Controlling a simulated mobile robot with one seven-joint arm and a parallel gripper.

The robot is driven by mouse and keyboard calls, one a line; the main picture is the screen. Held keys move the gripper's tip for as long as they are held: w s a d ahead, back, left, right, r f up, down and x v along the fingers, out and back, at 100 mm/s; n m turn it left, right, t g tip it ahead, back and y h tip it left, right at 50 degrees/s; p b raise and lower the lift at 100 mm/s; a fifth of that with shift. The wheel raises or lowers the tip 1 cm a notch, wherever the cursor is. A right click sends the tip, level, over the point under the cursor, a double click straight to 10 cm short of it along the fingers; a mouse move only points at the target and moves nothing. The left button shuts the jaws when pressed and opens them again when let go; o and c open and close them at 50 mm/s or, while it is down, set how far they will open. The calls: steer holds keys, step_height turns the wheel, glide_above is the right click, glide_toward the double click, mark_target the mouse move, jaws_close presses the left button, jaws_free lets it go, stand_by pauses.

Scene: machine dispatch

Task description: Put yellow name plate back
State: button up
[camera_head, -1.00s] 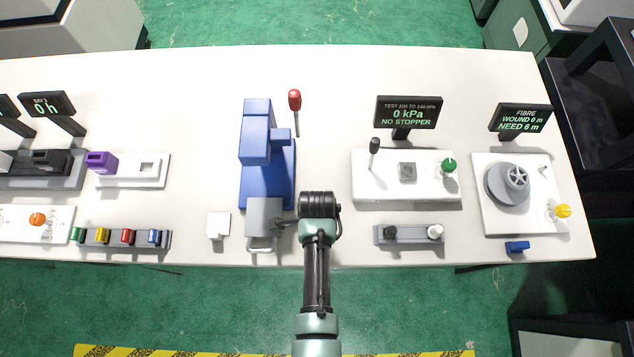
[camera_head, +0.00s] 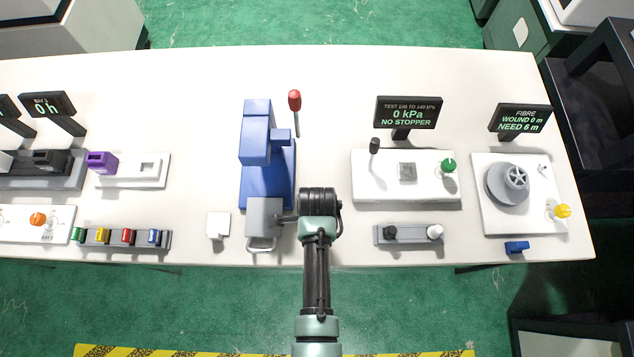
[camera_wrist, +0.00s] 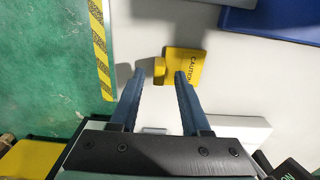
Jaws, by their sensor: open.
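The yellow name plate (camera_wrist: 190,67) shows in the wrist view. It is marked with dark "CAUTION" lettering and has a smaller yellow tab (camera_wrist: 159,71) on its left side. It appears to lie on the white table. My gripper (camera_wrist: 160,74) is open, with its two blue fingers pointing toward the plate. The tab shows between the fingertips, and the right fingertip overlaps the plate's lower edge in the picture. I cannot tell whether they touch. In the head view the plate and my fingertips are hidden by my arm.
A blue machine (camera_head: 266,175) with a grey block (camera_head: 264,215) stands left of my wrist. The white pressure tester (camera_head: 405,187) and a grey rack (camera_head: 408,235) stand to the right. The table (camera_head: 330,150) is clear behind my wrist.

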step_height(320, 180, up, 10)
steer(key=w+r+n+t, duration=0.5)
steer(key=w+r+t, duration=0.2)
steer(key=w+r, duration=0.85)
steer(key=w+r+n+t, duration=0.2)
steer(key=w+r+t, duration=0.1)
steer(key=r, duration=0.5)
steer(key=w+r+n+t, duration=0.2)
steer(key=w+r+t, duration=0.1)
steer(key=r, duration=0.6)
steer(key=s+r+n+t, duration=0.2)
steer(key=r+n+t, duration=0.15)
steer(key=r, duration=0.85)
steer(key=s+r+n+t, duration=0.2)
steer(key=r+t, duration=0.3)
steer(key=r, duration=0.7)
steer(key=s+r+n+t, duration=0.3)
steer(key=s+r+t, duration=0.3)
steer(key=s+r, duration=0.4)
step_height(320, 180, up, 5)
steer(key=shift+s+f, duration=0.1)
steer(key=shift+s, duration=0.3)
steer(key=shift+d+n, duration=0.1)
steer(key=shift+n, duration=0.15)
